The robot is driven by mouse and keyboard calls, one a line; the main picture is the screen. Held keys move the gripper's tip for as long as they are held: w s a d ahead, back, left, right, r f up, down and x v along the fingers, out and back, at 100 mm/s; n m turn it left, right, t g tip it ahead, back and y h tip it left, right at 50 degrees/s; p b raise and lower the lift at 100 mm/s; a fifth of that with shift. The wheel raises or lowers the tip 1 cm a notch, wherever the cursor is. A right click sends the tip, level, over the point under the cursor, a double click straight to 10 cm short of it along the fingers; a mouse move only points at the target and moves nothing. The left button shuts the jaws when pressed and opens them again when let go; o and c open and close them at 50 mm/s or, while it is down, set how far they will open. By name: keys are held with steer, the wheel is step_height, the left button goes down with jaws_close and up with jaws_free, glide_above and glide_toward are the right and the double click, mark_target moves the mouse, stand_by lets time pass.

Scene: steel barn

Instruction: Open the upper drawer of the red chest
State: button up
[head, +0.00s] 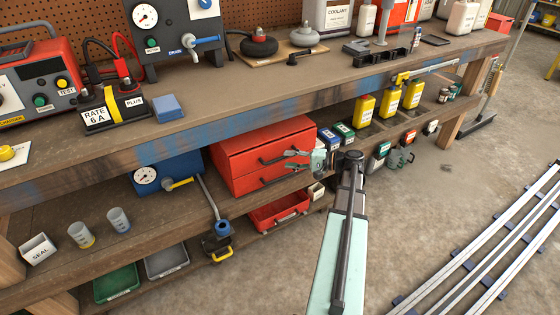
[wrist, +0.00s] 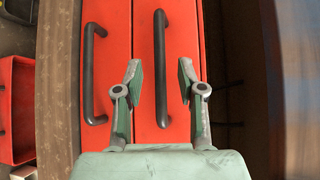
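The red chest (head: 250,145) stands on the shelf under the bench. Its upper drawer (head: 245,168) and lower drawer both look shut, each with a black bar handle. In the wrist view the picture is turned: the upper drawer's handle (wrist: 160,60) is the right one, and the lower drawer's handle (wrist: 90,75) is the left one. My gripper (wrist: 160,70) is open, with one fingertip on each side of the upper handle, apart from it. In the head view my gripper (head: 300,160) is in front of the chest, near the handles' right ends.
The bench top (head: 220,105) overhangs the chest closely. A red bin (head: 278,212) sits below the chest. A blue gauge unit (head: 165,175) stands to its left, and small labelled boxes (head: 343,130) to its right. Open floor (head: 420,200) lies in front, with long rails at the right.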

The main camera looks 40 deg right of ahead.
mark_target(280, 159)
steer(key=shift+x, duration=2.15)
jaws_close()
